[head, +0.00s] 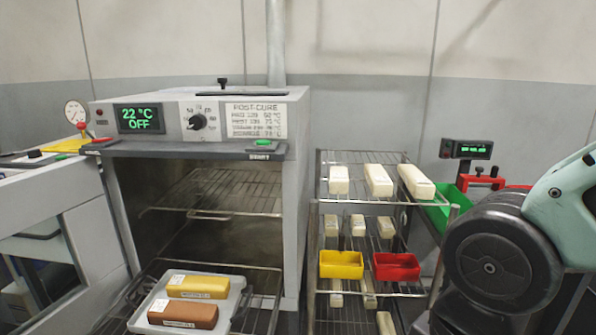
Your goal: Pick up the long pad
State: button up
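Several cream block-shaped pads stand on a wire rack right of the oven. On its top shelf are a left pad (339,180), a middle pad (378,180) and a right pad (416,182), which looks the longest of the three. More cream pads lie on the lower shelves, partly hidden. A yellow-orange pad (198,287) and a brown pad (183,313) lie side by side on a grey tray (233,295) in front of the oven. Both have labels too small to read. My gripper is out of view; only part of my arm shows at right.
The open oven (205,140) reads 22 °C OFF; its inner wire shelf (215,190) looks empty. A yellow bin (341,265) and a red bin (396,267) sit on the wire rack (400,201). A green bin (440,213) and a small display (466,149) stand beyond.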

aim_at(175, 314)
jog(key=u, duration=1.5)
jog(key=z, duration=0.35)
